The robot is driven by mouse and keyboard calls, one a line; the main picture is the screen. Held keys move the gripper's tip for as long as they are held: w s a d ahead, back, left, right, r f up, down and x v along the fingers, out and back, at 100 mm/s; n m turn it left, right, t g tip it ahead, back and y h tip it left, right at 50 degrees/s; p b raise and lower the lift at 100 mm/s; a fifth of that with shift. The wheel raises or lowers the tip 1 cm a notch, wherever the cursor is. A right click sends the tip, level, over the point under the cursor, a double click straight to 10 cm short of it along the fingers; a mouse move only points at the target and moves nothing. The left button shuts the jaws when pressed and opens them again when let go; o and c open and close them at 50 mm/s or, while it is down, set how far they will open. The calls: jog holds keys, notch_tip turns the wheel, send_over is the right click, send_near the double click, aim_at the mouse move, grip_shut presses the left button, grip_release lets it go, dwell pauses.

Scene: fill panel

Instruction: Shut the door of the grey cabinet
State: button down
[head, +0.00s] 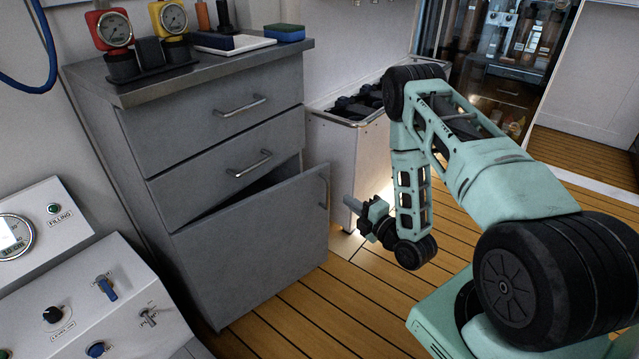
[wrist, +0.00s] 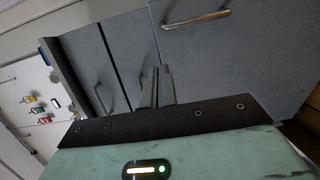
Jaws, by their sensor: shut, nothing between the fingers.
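The grey cabinet (head: 145,165) stands against the wall in the left half of the head view. Its lower door (head: 255,240) is ajar: its right side, with an upright handle (head: 325,192), stands out from the body, and a dark gap shows along the top. My gripper (head: 350,203) is shut and empty, just right of the door's free edge in the head view, apart from the handle there. In the wrist view my shut fingers (wrist: 160,75) point towards the tilted grey cabinet front, with the door panel (wrist: 240,65) to their right.
Two shut drawers (head: 215,130) lie above the door. Gauges (head: 115,30) and a blue sponge (head: 284,33) sit on the cabinet top. A control panel (head: 75,290) is at lower left. Wooden floor (head: 330,310) in front is clear.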

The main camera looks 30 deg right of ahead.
aim_at(314, 173)
jog(key=w, duration=0.4)
jog(key=w+a+b, duration=0.1)
jog(key=w, duration=0.9)
jog(key=shift+a+r+b, duration=0.1)
jog(key=shift+a+b, duration=0.15)
jog(key=shift+b, duration=0.15)
jog(key=shift+s, duration=0.1)
jog(key=w+y+b, duration=0.1)
jog(key=w, duration=0.1)
jog(key=w+n+y+b, duration=0.1)
jog(key=w, duration=0.2)
jog(key=shift+w+a, duration=0.15)
jog(key=shift+w, duration=0.2)
jog(key=shift+s, duration=0.1)
